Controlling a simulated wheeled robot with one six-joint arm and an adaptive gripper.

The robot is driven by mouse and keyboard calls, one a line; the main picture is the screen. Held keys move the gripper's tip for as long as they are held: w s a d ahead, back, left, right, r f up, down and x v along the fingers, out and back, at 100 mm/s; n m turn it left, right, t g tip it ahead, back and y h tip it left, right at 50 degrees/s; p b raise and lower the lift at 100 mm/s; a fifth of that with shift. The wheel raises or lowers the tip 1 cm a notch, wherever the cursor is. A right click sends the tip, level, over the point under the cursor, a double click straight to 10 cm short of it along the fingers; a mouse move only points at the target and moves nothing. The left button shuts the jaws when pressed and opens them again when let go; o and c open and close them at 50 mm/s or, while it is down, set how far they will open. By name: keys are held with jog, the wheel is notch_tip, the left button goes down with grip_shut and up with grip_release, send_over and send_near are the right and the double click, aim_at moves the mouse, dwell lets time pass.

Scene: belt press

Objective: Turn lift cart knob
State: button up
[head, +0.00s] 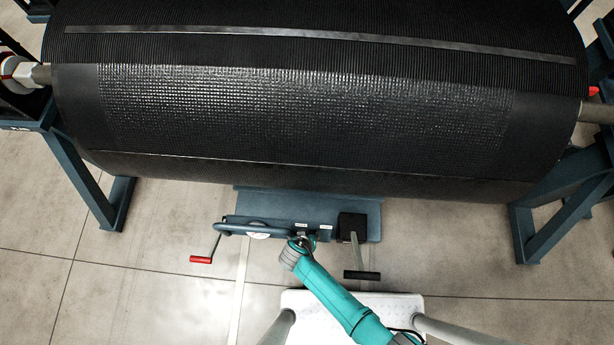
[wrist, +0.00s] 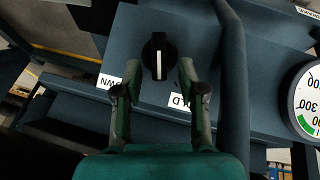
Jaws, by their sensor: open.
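The lift cart (head: 368,217) is blue-grey and stands on the floor under the big roll. Its knob (wrist: 159,57) is black with a white pointer line, upright in the wrist view, on a blue panel (wrist: 205,45). My gripper (wrist: 158,72) is open. Its two fingers reach up on either side of the knob, with gaps visible; I cannot tell whether the tips are level with it. In the head view my gripper (head: 301,241) is at the cart's front edge and the knob cannot be made out.
A large black ribbed roll (head: 300,120) hangs over the cart between blue stands (head: 95,195). A tube handle (wrist: 233,90) runs right of the fingers, with a round gauge (wrist: 308,98) beyond. A red-gripped crank (head: 201,259) and a black-gripped lever (head: 361,274) stick out frontward.

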jog(key=v, duration=1.1)
jog(key=shift+r, duration=0.2)
jog(key=shift+s, duration=0.1)
